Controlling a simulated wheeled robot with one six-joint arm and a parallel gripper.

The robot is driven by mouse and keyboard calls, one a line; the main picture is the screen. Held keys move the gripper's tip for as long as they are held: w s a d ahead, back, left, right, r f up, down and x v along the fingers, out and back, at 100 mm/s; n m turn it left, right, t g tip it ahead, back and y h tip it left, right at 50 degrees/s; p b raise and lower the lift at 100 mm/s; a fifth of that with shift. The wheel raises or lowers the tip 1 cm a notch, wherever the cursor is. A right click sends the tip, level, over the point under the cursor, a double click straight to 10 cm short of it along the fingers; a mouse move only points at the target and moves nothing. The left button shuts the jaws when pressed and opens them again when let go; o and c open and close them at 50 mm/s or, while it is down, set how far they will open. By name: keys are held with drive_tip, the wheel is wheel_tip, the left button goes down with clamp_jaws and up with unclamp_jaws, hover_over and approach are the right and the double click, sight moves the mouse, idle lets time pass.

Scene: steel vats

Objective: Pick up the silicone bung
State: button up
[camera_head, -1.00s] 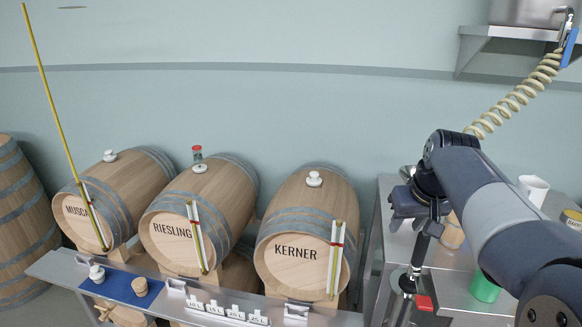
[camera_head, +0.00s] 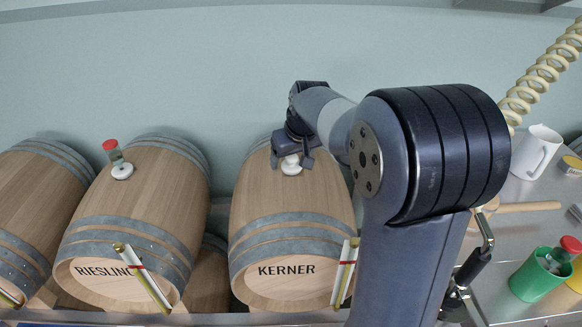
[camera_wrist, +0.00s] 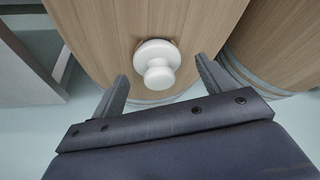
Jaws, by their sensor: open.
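The white silicone bung (camera_head: 291,165) sits in the top of the barrel marked KERNER (camera_head: 286,270). It has a round knob on a wider flange, seen in the wrist view (camera_wrist: 158,70). My gripper (camera_head: 292,163) is over the top of this barrel, at the bung. In the wrist view my gripper (camera_wrist: 160,78) has its two fingers wide apart, one on each side of the bung. I see gaps between both fingers and the bung, and nothing is held. In the head view the gripper partly covers the bung.
A white jug (camera_head: 536,152) and a green cup (camera_head: 535,275) stand on the steel table at right. A coiled hose (camera_head: 540,75) hangs there.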

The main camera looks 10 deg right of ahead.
sight(292, 157)
drive_tip(key=shift+f, duration=0.3)
drive_tip(key=shift+w, duration=0.1)
drive_tip(key=shift+c, duration=0.2)
drive_tip(key=c, duration=1.1)
wheel_tip(292, 157, up, 10)
drive_tip(key=shift+r, duration=0.1)
drive_tip(key=o, duration=0.5)
drive_tip(key=c, duration=0.5)
